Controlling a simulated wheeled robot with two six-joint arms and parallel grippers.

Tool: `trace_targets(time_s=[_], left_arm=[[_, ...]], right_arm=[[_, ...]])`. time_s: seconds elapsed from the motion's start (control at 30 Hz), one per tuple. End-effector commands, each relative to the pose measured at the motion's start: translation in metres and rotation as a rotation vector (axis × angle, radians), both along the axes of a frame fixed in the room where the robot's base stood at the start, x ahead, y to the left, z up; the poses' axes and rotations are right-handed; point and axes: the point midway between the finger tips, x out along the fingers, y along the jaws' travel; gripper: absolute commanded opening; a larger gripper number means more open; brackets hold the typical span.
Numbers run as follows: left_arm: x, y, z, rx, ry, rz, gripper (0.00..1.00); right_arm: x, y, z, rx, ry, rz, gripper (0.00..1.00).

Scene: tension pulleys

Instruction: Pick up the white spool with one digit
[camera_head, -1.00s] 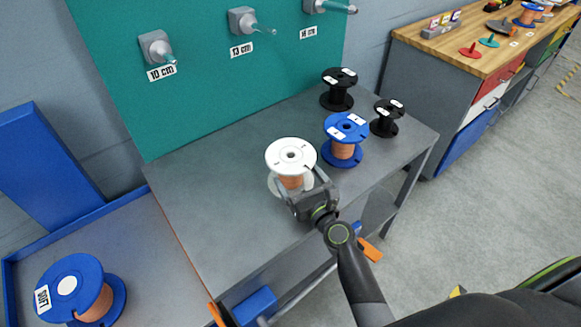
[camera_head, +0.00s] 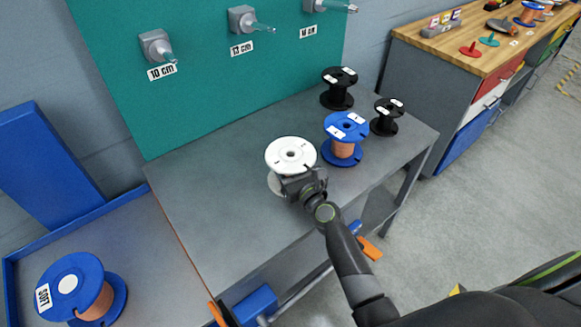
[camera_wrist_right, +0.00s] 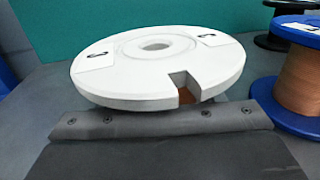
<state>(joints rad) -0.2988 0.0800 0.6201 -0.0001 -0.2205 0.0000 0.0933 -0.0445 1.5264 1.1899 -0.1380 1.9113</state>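The white spool (camera_head: 291,154), wound with copper-coloured wire, stands upright near the front of the grey table. In the right wrist view its white top flange (camera_wrist_right: 155,62) fills the upper middle, with a notch facing me and two labels that each seem to bear one character. My right gripper (camera_head: 299,186) is at the spool's near side, between its flanges. Its fingers are hidden under the top flange, so I cannot tell whether they are closed on the core. My left gripper is not in view.
A blue spool (camera_head: 345,130) stands just right of the white one, with black spools (camera_head: 339,90) (camera_head: 387,117) beyond. Another blue spool (camera_head: 78,284) sits in the blue-edged tray at lower left. Pegs line the green board (camera_head: 200,85). The table's left part is clear.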

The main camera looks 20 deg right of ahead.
Motion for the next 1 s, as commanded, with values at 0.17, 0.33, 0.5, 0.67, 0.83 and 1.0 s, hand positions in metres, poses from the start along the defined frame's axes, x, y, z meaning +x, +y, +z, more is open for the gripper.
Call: trace_targets(time_s=[0.17,0.33,0.5,0.67,0.83,1.0], left_arm=[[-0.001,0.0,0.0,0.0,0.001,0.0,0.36],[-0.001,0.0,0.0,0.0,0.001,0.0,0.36],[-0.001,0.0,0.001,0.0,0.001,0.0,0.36],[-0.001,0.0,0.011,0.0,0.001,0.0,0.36],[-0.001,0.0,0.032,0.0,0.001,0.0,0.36],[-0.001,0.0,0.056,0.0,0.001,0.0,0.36]], right_arm=[[0.0,0.0,0.0,0.0,0.0,0.0,0.33],[0.0,0.0,0.002,0.001,-0.004,-0.001,0.2],[0.0,0.0,0.003,0.0,-0.003,-0.001,0.2],[0.0,0.0,0.013,0.002,-0.004,0.0,0.2],[0.0,0.0,0.035,0.0,-0.004,-0.001,0.2],[0.0,0.0,0.061,0.0,-0.004,-0.001,0.2]])
